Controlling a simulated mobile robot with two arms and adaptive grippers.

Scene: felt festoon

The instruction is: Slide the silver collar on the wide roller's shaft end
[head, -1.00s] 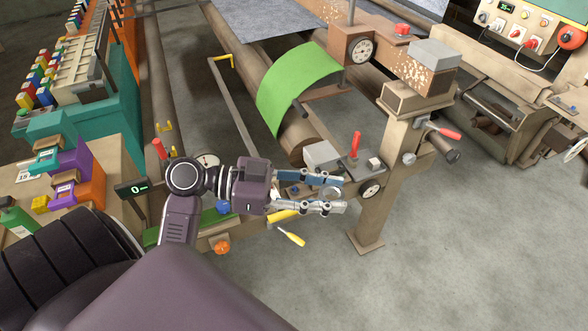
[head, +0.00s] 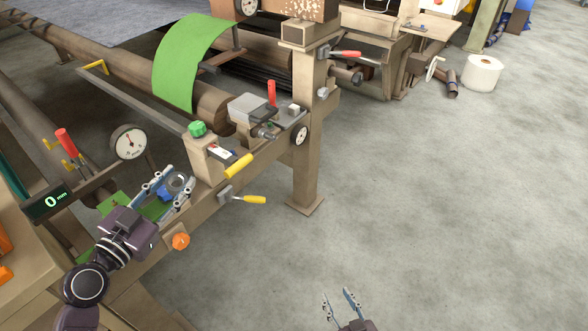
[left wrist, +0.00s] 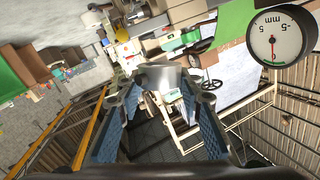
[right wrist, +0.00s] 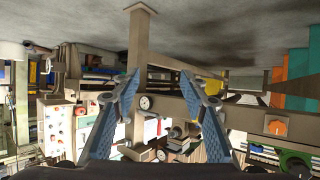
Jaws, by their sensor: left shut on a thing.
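My left gripper (head: 172,188) is shut on a small silver ring-shaped piece, which looks like the silver collar (head: 178,181). In the left wrist view the silver collar (left wrist: 163,76) sits between the fingertips, above the machine's front rail and apart from any shaft. The brown roller (head: 212,102) with green felt over it lies up and right of my left gripper. Its near end is partly hidden by a grey block. A dark shaft end (head: 346,76) sticks out right of the post; I cannot tell which roller it belongs to. My right gripper (head: 341,305) is open and empty over bare floor.
A dial gauge (head: 129,142) and a red-handled lever (head: 66,141) stand left of my left gripper. A green knob (head: 197,129), yellow-handled lever (head: 250,199) and orange knob (head: 180,242) crowd the rail. A post (head: 306,150) stands right.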

